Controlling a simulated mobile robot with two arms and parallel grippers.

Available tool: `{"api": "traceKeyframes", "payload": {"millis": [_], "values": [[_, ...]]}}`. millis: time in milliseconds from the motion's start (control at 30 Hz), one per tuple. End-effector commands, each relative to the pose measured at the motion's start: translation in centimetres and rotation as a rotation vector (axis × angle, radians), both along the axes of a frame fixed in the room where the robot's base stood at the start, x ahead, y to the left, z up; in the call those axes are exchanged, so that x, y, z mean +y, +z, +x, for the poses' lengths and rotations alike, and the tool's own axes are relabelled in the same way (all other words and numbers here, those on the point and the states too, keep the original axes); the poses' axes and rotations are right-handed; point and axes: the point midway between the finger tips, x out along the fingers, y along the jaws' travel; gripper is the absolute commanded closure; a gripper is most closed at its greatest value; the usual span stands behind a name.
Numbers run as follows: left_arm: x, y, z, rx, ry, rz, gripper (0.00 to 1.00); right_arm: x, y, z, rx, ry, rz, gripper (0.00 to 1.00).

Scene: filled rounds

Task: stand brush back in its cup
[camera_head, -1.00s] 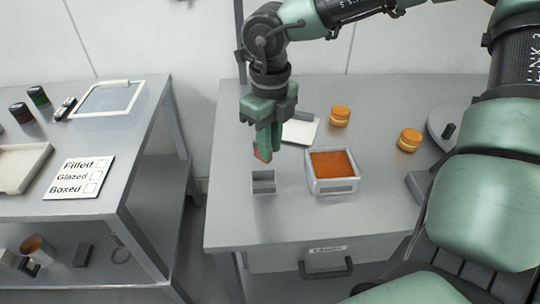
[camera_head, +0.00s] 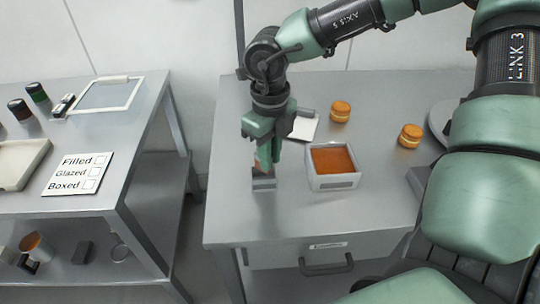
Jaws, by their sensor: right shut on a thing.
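The cup is a small grey square holder (camera_head: 264,184) on the right-hand table, left of the orange-filled container. My right gripper (camera_head: 265,158) points down right over it, shut on the brush (camera_head: 262,169). Only a small reddish part of the brush shows between the fingers; the rest is hidden by them. The brush's lower end is at the cup's opening; I cannot tell how deep it sits inside. My left gripper is not in view.
A white container with orange filling (camera_head: 333,165) stands close to the right of the cup. Two filled rounds (camera_head: 340,111) (camera_head: 410,135) and a white sheet (camera_head: 303,127) lie behind. The table front left of the cup is clear. A checklist card (camera_head: 78,174) lies on the left table.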

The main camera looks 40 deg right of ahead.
Motion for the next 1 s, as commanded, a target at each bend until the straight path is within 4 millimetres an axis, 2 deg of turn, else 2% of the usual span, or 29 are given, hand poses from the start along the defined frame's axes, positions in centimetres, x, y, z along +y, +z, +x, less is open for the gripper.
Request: {"api": "traceKeyframes", "payload": {"millis": [367, 400, 467, 800, 1000], "values": [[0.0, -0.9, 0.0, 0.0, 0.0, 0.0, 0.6, 0.0, -0.5, 0.0, 0.0, 0.0, 0.0, 1.0], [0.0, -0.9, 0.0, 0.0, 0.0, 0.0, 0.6, 0.0, -0.5, 0.0, 0.001, 0.0, 0.0, 0.76], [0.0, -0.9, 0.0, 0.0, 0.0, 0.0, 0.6, 0.0, -0.5, 0.0, 0.001, 0.0, 0.0, 0.6], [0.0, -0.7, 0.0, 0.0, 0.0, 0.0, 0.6, 0.0, -0.4, 0.0, 0.001, 0.0, 0.0, 0.6], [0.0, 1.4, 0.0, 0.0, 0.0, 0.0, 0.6, 0.0, 1.1, 0.0, 0.002, 0.0, 0.001, 0.6]]}}
